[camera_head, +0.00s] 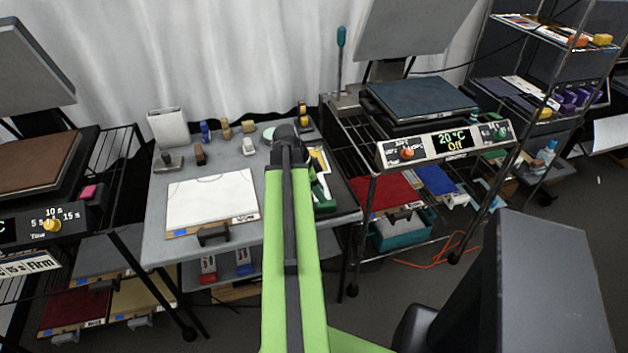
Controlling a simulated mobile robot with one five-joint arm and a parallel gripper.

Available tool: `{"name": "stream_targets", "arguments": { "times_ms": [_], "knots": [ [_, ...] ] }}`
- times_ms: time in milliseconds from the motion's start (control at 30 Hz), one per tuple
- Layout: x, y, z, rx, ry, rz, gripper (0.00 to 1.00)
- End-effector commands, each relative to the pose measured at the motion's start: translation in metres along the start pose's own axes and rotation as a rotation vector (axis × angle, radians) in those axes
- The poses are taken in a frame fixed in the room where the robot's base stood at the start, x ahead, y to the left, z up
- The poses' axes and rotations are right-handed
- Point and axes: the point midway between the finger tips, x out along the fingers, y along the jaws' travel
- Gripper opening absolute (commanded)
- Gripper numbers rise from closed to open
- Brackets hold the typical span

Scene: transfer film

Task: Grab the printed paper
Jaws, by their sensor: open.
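My green arm reaches forward over the middle grey table. Its dark end with my gripper (288,143) is above the right part of that table. The jaws are open, but the fingertips are hard to make out from behind. A white sheet with a faint shirt-like outline (212,198) lies flat on a board left of my arm, apart from the gripper. I cannot tell whether this sheet is the printed paper. Small printed sheets (520,22) also lie on the top shelf of the rack at far right.
A heat press with a control panel (452,142) stands on a wire rack at right. Another press with a brown plate (35,165) is at left. Small bottles and stamps (200,153) stand at the table's back. A grey box-shaped object (545,285) fills the lower right.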

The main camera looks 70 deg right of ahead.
Motion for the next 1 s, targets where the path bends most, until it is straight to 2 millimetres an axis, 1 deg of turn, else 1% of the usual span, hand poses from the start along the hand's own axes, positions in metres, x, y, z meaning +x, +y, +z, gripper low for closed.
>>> {"name": "stream_targets", "arguments": {
  "times_ms": [33,167,267,533,600,800,1000],
  "knots": [
    [0.01,0.0,0.002,0.001,0.0,0.0,0.42],
    [0.009,0.0,0.0,0.0,0.0,0.0,0.42],
    [0.015,-0.001,0.001,0.001,0.0,0.0,0.42],
    [0.059,-0.003,0.005,0.001,0.0,0.001,0.42],
    [0.063,-0.003,0.004,0.001,0.0,0.001,0.42],
    [0.06,-0.003,0.002,0.001,0.0,0.001,0.42],
    [0.059,-0.003,0.002,0.001,0.0,0.001,0.16]
  ]
}}
